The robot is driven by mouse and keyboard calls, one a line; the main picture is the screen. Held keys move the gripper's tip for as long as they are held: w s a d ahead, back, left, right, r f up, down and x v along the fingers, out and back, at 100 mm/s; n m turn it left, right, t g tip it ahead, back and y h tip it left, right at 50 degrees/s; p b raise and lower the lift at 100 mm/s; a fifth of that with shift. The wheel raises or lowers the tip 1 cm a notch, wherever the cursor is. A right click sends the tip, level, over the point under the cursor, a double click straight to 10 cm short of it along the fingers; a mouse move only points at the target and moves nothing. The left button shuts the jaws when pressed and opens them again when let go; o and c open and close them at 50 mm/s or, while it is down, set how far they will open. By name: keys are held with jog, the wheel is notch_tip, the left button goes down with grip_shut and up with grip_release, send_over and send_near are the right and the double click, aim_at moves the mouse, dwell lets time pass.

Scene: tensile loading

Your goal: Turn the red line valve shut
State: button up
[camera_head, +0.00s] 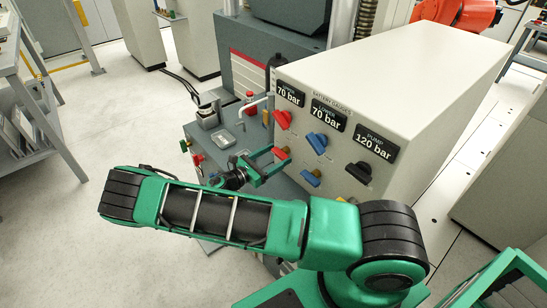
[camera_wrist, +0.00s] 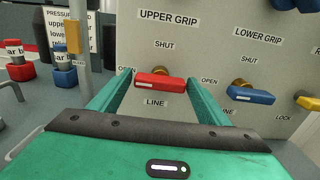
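The red line valve handle (camera_wrist: 160,80) lies level under the UPPER GRIP panel label. SHUT is printed above it, OPEN to its left and LINE below. In the head view the same red line valve (camera_head: 280,153) is the lower red handle on the pale cabinet's front. My gripper (camera_wrist: 160,77) is open, with one green finger at each end of the handle. The gaps at the handle's ends are small, and I cannot tell whether either finger touches. In the head view my gripper (camera_head: 279,158) reaches the panel from the left.
A blue line valve (camera_wrist: 250,95) sits right of the right finger, with a yellow lock handle (camera_wrist: 308,103) beyond. Larger red (camera_head: 283,119), blue (camera_head: 317,143) and black (camera_head: 359,172) handles sit above under the gauges. A post with a yellow block (camera_wrist: 72,36) stands left.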

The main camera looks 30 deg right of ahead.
jog(key=shift+a, duration=0.1)
jog(key=c, duration=0.6)
jog(key=shift+c, duration=0.2)
jog(key=shift+m, duration=0.3)
jog(key=m, duration=0.2)
jog(key=shift+m, duration=0.3)
jog(key=m, duration=0.4)
jog(key=shift+s+m, duration=0.1)
jog(key=shift+m, duration=0.2)
jog(key=m, duration=0.5)
jog(key=shift+f, duration=0.1)
jog(key=shift+s+f+m, duration=0.1)
jog(key=shift+f+m, duration=0.05)
jog(key=shift+m, duration=2.25)
